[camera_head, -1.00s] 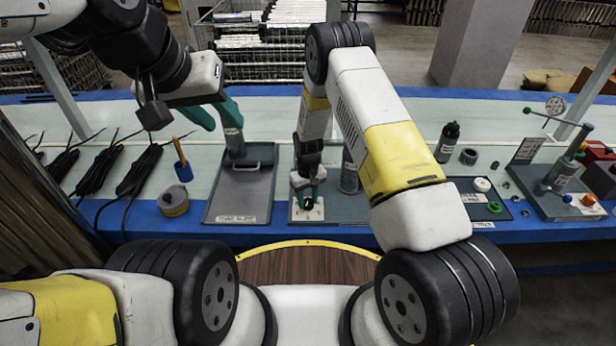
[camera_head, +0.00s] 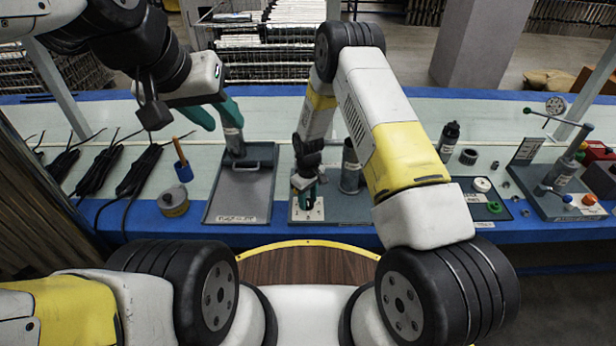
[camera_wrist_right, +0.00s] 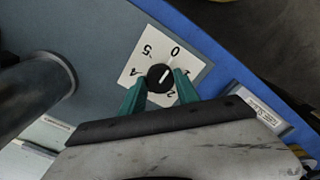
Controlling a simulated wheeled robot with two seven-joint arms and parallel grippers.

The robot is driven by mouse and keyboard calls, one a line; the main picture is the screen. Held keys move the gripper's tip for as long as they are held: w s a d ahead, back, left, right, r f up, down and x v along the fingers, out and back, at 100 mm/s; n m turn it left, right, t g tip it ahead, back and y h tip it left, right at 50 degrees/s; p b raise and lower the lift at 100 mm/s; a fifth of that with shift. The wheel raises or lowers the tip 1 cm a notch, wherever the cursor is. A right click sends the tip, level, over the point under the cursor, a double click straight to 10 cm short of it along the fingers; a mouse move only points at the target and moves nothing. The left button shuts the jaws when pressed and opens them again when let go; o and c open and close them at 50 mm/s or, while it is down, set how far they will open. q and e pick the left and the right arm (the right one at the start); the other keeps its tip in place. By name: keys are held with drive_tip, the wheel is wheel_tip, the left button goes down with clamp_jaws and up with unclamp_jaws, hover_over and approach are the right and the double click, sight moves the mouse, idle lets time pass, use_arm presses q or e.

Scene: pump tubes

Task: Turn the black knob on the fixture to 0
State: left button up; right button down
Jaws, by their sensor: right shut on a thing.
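The black knob (camera_wrist_right: 160,77) sits on a white dial plate (camera_wrist_right: 146,46) with printed numbers in the right wrist view. A white line marks its top; it slants, and which end points is hard to tell. The 0 is at the plate's upper right, the 5 to its left, the 1 and 2 on the right and below. My right gripper (camera_wrist_right: 161,91) has its teal fingers on either side of the knob, shut on it. In the head view, my right gripper (camera_head: 306,197) is over the fixture (camera_head: 348,212).
A grey cylinder (camera_head: 350,172) stands on the fixture close to my right gripper. A grey tray (camera_head: 235,205) lies left of it. Cables (camera_head: 97,170) and a round tin (camera_head: 173,203) are further left. A press-like stand (camera_head: 562,180) is at the right.

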sight(308, 202)
drive_tip(key=c, duration=0.9)
unclamp_jaws()
drive_tip(key=shift+r, duration=0.1)
wheel_tip(308, 202, up, 8)
drive_tip(key=shift+f, duration=0.2)
